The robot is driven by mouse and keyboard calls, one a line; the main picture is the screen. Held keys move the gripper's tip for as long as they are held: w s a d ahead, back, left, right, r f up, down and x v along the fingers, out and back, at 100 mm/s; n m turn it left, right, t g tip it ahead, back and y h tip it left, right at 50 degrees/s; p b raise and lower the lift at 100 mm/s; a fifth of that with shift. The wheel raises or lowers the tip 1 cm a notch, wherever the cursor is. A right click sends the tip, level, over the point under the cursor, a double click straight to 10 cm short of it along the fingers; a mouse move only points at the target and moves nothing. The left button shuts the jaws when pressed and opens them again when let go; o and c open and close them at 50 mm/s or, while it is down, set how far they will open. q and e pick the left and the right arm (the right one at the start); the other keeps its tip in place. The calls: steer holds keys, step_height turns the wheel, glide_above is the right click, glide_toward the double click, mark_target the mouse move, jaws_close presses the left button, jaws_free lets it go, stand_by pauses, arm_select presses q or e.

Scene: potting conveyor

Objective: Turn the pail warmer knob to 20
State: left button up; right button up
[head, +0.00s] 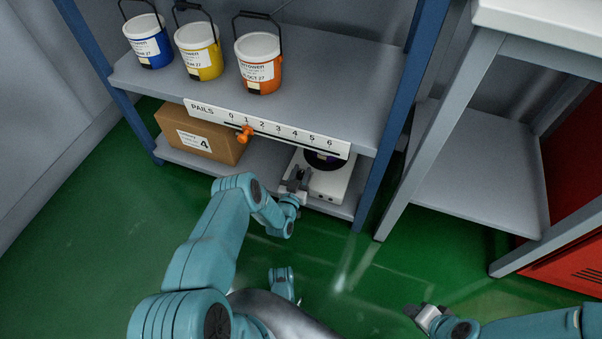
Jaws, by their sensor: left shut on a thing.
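The pail warmer (328,186) is a low white box with a dark round top, on the lower shelf under the numbered rail. My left gripper (297,179) is at its front left corner and is shut on the knob, which the fingers hide. The knob's scale and its setting cannot be read from here. My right gripper (421,312) is low over the green floor at the bottom right, away from the warmer; its jaw gap is too small to make out.
A rail marked PAILS (270,131), numbered 0 to 6, has an orange slider (245,133) near 1. Blue (149,49), yellow (203,64) and orange (261,74) pails stand above. A cardboard box (212,141) is left of the warmer. A grey bench (480,165) stands right.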

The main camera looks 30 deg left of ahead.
arm_select(q)
steer(key=shift+n+g+y, duration=0.7)
steer(key=shift+n+y, duration=0.5)
steer(key=shift+y, duration=0.6)
steer(key=o, duration=0.9)
steer(key=shift+o, duration=0.2)
steer(key=shift+s, duration=0.2)
